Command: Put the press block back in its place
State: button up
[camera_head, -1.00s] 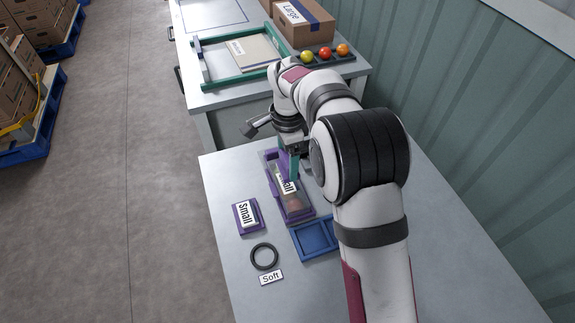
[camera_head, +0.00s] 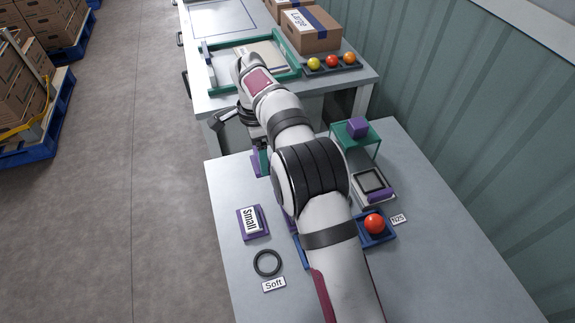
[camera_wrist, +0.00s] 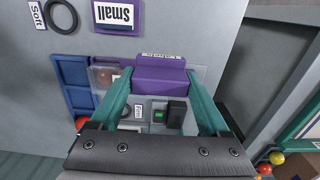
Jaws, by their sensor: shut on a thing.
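My gripper (camera_wrist: 158,88) has two teal fingers, shut on a wide purple block (camera_wrist: 158,72) between the fingertips; this looks like the press block. In the head view the gripper is mostly hidden behind my arm, with a little teal and purple showing near the table's far left edge. A clear-walled tray (camera_wrist: 104,76) with a reddish thing inside lies beside and beneath the block in the wrist view. I cannot tell whether the block touches it. A purple cube (camera_head: 357,127) sits on a green stand (camera_head: 366,143) to the right of my arm.
A purple holder labelled Small (camera_head: 252,222), a black ring (camera_head: 267,263) and a Soft label (camera_head: 274,284) lie at left. A blue tray (camera_head: 386,239) holds a red tomato (camera_head: 374,223). A framed device (camera_head: 371,181) stands right. The farther table holds a Large box (camera_head: 311,30) and fruit.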

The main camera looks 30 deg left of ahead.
jog(key=s+a+f, duration=0.2)
jog(key=a, duration=0.4)
jog(key=shift+s+d+f, duration=0.1)
jog(key=shift+f, duration=1.8)
jog(key=shift+s+d+f, duration=0.1)
jog(key=shift+f, duration=1.8)
jog(key=shift+f, duration=0.35)
jog(key=o, duration=1)
jog(key=shift+c, duration=0.6)
notch_tip(320, 180, up, 7)
